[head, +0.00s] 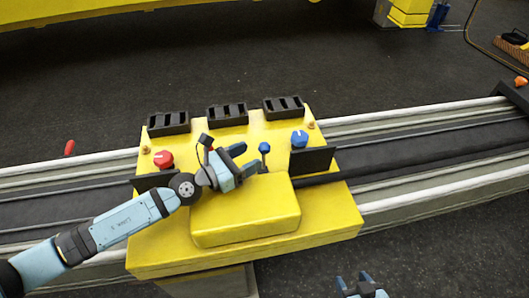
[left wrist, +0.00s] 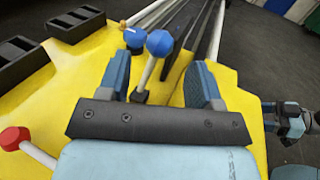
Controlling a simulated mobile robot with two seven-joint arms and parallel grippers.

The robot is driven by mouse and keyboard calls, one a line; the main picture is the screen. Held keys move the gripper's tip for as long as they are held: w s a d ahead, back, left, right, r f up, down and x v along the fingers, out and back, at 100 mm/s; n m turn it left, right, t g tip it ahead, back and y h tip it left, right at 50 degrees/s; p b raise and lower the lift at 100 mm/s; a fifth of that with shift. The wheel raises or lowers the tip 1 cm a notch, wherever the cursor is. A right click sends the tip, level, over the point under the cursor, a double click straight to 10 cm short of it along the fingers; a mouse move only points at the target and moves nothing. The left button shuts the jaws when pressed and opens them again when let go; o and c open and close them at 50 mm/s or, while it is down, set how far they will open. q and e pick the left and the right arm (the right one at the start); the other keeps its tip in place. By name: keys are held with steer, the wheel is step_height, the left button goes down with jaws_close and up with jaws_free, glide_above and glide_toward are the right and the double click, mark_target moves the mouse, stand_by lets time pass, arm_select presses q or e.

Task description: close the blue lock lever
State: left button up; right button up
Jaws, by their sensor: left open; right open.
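Two blue-topped controls stand on the yellow console (head: 240,262). One is a slim lever (head: 264,147) with a blue ball top, which also shows in the left wrist view (left wrist: 160,43) on a pale stem. The other is a blue knob (head: 300,138) farther right, also in the left wrist view (left wrist: 136,37). I cannot tell for sure which is the lock lever. My left gripper (head: 247,159) is open and empty, pointing right; in the left wrist view the slim lever stands ahead, between the fingers' lines. My right gripper (head: 356,284) is open at the bottom edge, away from the console.
A red-topped lever (head: 163,159) stands on the console's left side. Black slotted blocks (head: 227,114) line the far edge. A dark upright plate (head: 312,161) stands right of the slim lever. A raised yellow block (head: 246,222) lies in front. Rails (head: 430,195) run right.

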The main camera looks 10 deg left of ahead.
mark_target(265, 146)
arm_select(q)
steer(key=shift+p+x, duration=0.3)
steer(key=shift+x, duration=2.55)
steer(key=shift+r, duration=0.1)
jaws_close()
